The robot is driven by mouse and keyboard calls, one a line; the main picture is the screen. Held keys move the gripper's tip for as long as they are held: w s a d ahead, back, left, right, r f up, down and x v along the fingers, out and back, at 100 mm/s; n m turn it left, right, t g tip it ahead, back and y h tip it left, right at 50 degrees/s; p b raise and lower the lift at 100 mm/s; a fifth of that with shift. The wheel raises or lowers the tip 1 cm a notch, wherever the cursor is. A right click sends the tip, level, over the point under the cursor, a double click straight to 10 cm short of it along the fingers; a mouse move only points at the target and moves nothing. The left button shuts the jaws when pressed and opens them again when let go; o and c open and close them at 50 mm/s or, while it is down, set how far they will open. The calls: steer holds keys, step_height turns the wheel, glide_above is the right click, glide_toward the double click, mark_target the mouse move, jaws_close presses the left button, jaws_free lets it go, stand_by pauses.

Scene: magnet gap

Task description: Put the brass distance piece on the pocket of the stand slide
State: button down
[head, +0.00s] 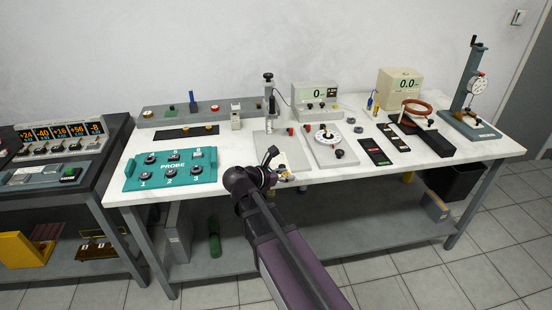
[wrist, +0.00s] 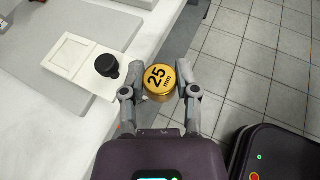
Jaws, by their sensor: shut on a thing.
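The brass distance piece (wrist: 158,82) is a short round disc marked "25 mm" on its gold top face. My gripper (wrist: 161,88) is shut on it from both sides in the wrist view, with the marked face towards the camera. A cream plate (wrist: 88,82) with a square framed pocket (wrist: 70,56) and a black knob (wrist: 107,66) lies to the left of the piece; it looks like the stand slide. The pocket appears empty. The piece is apart from the plate, by the table's front edge. In the head view my gripper (head: 276,176) is at the front edge, its fingers small and partly hidden.
A grey base plate (head: 281,150) with an upright stand (head: 269,100) lies behind. Open tiled floor (wrist: 245,75) lies beyond the table edge.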

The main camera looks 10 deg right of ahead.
steer(key=shift+a, duration=0.25)
steer(key=w+a+r+p, duration=0.2)
steer(key=w+a, duration=0.1)
steer(key=a, duration=0.6)
steer(key=shift+w+a, duration=0.2)
steer(key=shift+a, duration=0.1)
steer(key=b, duration=0.1)
glide_above(277, 159)
steer(key=shift+f, duration=0.7)
steer(key=shift+f+b, duration=1.8)
steer(key=shift+b, duration=0.2)
steer(key=shift+f, duration=0.15)
